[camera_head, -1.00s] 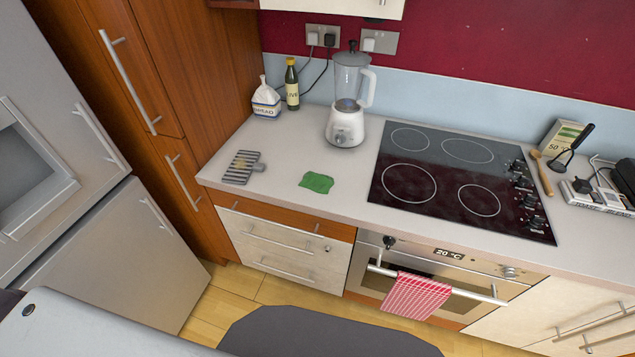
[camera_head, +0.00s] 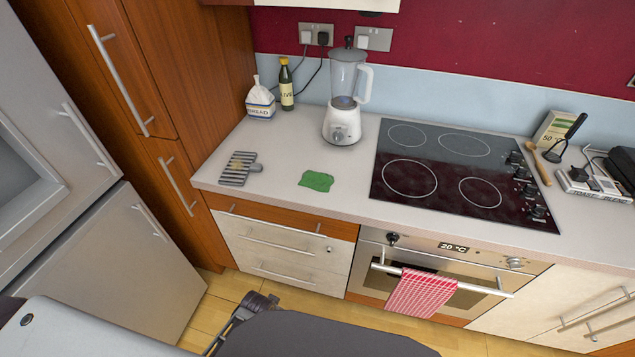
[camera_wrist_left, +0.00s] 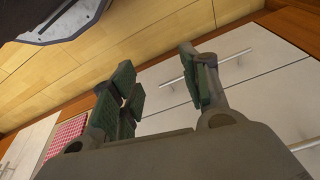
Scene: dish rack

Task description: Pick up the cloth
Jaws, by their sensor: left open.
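A green cloth (camera_head: 317,181) lies crumpled flat on the worktop, left of the hob and in front of the blender. My left gripper (camera_head: 240,318) shows at the bottom of the head view, low over the floor in front of the drawers, well below and apart from the green cloth. In the left wrist view my left gripper (camera_wrist_left: 158,82) is open and empty, with white drawer fronts beyond its fingers. A red checked cloth (camera_head: 420,292) hangs on the oven handle and shows at the left of the wrist view (camera_wrist_left: 66,138). My right gripper is out of view.
The hob (camera_head: 450,165) lies to the right. The oven and drawer handles stick out below the worktop edge.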

